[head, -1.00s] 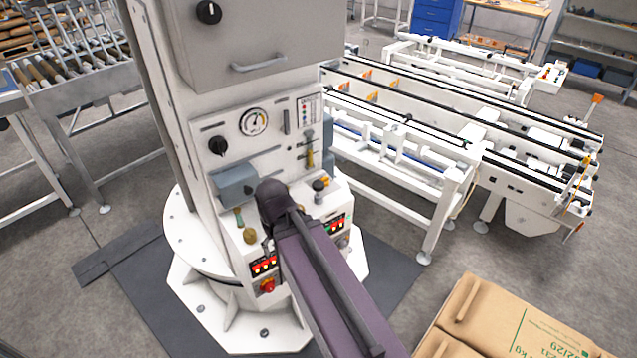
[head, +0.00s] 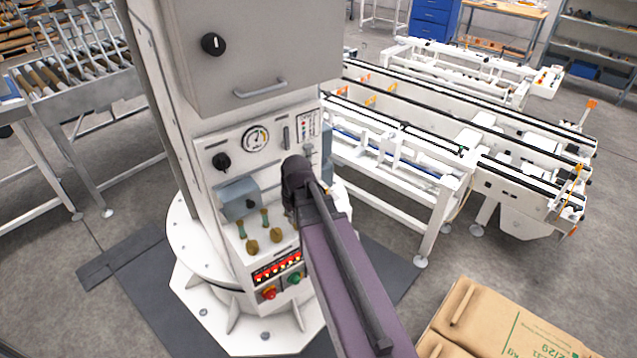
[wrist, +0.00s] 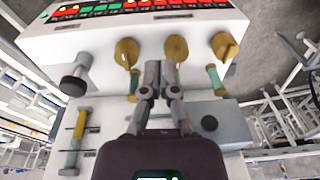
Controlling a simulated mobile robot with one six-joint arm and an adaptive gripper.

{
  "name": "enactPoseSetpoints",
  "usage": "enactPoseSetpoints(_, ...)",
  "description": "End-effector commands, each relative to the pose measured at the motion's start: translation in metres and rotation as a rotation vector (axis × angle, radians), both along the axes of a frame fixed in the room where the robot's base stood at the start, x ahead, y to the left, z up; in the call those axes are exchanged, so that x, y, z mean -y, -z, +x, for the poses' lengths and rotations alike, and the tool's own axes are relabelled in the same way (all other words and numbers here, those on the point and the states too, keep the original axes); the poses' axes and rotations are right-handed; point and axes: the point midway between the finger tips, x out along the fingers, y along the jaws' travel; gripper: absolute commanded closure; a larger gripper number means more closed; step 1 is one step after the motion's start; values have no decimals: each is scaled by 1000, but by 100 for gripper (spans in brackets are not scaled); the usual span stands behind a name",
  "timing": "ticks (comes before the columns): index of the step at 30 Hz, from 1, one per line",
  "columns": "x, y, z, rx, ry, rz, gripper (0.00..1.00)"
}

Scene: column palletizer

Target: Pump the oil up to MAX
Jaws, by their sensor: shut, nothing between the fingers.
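In the wrist view the panel appears upside down. A sight tube (wrist: 77,138) with yellow fluid stands at the left; the fluid fills part of it, and the MAX mark is not readable. A black-capped knob (wrist: 73,86), probably the pump plunger, sticks out nearby. My gripper (wrist: 160,72) is shut and empty, in front of the panel between brass valves, right of the black knob in that view. I cannot tell whether it touches a valve. In the head view my arm hides the plunger and most of the tube.
Brass valves (wrist: 127,52) with green tubes sit close around the fingers. A grey box (head: 238,197), a gauge (head: 255,139) and a black dial (head: 221,161) are on the column. A carton (head: 510,325) lies right.

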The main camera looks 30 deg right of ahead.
Motion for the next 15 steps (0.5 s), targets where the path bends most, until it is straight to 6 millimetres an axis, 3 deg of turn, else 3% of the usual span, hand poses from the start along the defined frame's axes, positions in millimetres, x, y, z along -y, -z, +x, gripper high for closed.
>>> enactPoseSetpoints(1, 11, -15, 9, 11, -11, 4, 100)
enactPoseSetpoints(15, 104, -82, 60, 139, -160, 12, 100)
